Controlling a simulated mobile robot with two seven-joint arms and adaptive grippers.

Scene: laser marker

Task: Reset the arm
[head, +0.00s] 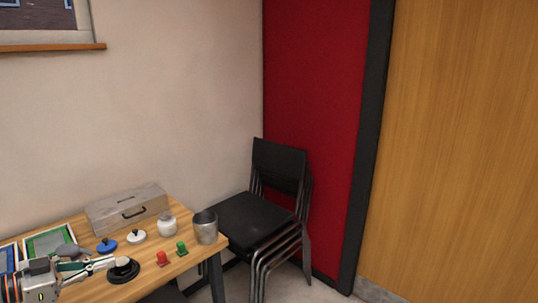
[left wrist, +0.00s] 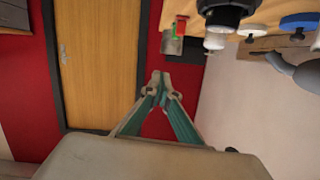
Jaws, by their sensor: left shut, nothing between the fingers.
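My left arm comes in at the lower left of the head view. Its gripper (head: 112,261) is over the wooden table (head: 178,208), close to a black round base (head: 123,270); I cannot tell whether they touch. In the left wrist view the two fingers of the left gripper (left wrist: 160,78) meet at their tips, shut and empty. The table shows upside down at the top right of that view. My right gripper is in neither view.
On the table are a grey box (head: 127,208), a metal cup (head: 205,228), a white jar (head: 168,226), red (head: 162,259) and green (head: 182,249) pieces, blue (head: 106,245) and white (head: 136,237) knobs and a green-framed tray (head: 50,241). Stacked black chairs (head: 262,216) stand right of the table.

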